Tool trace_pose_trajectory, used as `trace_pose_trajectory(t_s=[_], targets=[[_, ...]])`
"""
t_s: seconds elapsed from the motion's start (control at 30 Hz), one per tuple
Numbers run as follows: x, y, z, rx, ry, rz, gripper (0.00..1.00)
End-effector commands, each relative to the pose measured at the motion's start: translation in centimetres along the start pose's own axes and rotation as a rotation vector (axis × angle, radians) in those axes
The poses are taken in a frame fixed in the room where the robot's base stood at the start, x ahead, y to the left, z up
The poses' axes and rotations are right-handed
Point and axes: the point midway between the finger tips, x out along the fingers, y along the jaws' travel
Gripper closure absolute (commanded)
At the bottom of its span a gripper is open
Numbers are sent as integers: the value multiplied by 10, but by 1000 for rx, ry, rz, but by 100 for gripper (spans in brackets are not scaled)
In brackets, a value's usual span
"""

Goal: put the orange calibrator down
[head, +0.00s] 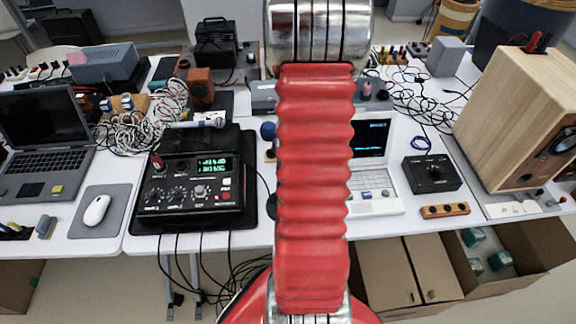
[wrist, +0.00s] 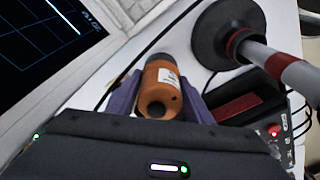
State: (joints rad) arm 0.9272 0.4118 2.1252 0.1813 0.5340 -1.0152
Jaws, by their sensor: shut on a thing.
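The orange calibrator (wrist: 158,78) is a short orange cylinder with a white label, a dark far end and a round hole in its near end. It shows in the wrist view between the two purple fingers of my gripper (wrist: 157,97), which is shut on it. A pale surface lies beyond and below it; I cannot tell whether it touches that surface. In the head view my red arm covers the middle, and the gripper and held calibrator are hidden behind it.
A black round base (wrist: 228,35) with a grey and red rod stands close right of the calibrator in the wrist view. A lit instrument screen (wrist: 50,35) is at left. In the head view, a black mixer-like device (head: 190,190) and a wooden speaker box (head: 520,115) flank the arm.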

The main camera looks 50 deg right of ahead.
Motion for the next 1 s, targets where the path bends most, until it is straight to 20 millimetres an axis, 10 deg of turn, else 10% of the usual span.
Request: trace_pose_trajectory(t_s=[0.5, 0.53, 1.0], targets=[[16, 0, 2, 0, 1, 1, 89], [16, 0, 2, 0, 0, 1, 53], [16, 0, 2, 0, 1, 1, 35]])
